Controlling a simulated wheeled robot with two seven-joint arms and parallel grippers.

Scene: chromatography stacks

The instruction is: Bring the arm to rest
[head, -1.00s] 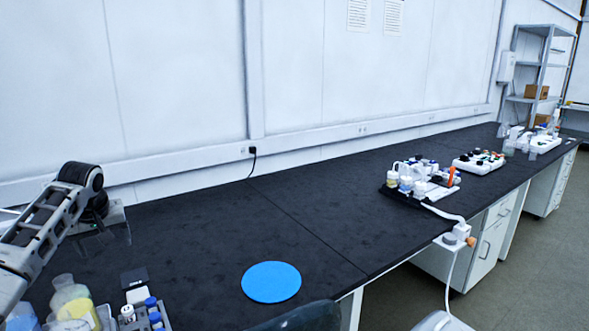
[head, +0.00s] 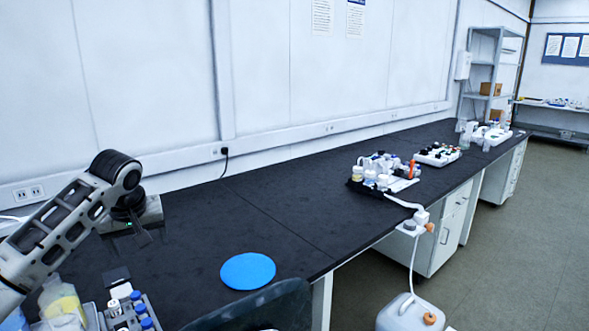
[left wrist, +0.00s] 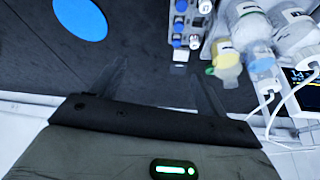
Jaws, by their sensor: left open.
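My left arm comes in from the left in the head view, bent at a dark joint. Its gripper (head: 142,240) hangs above the black bench (head: 215,220), pointing down. In the left wrist view the gripper's two thin fingers (left wrist: 158,85) are spread apart with only bare bench visible between them. The gripper holds nothing. My right gripper is in neither view.
A blue disc (head: 248,271) lies on the bench. A vial rack (head: 130,312) and bottles (head: 60,300) stand at the near left. Trays of bottles (head: 382,172) stand farther along the bench. A white jug (head: 405,313) is on the floor.

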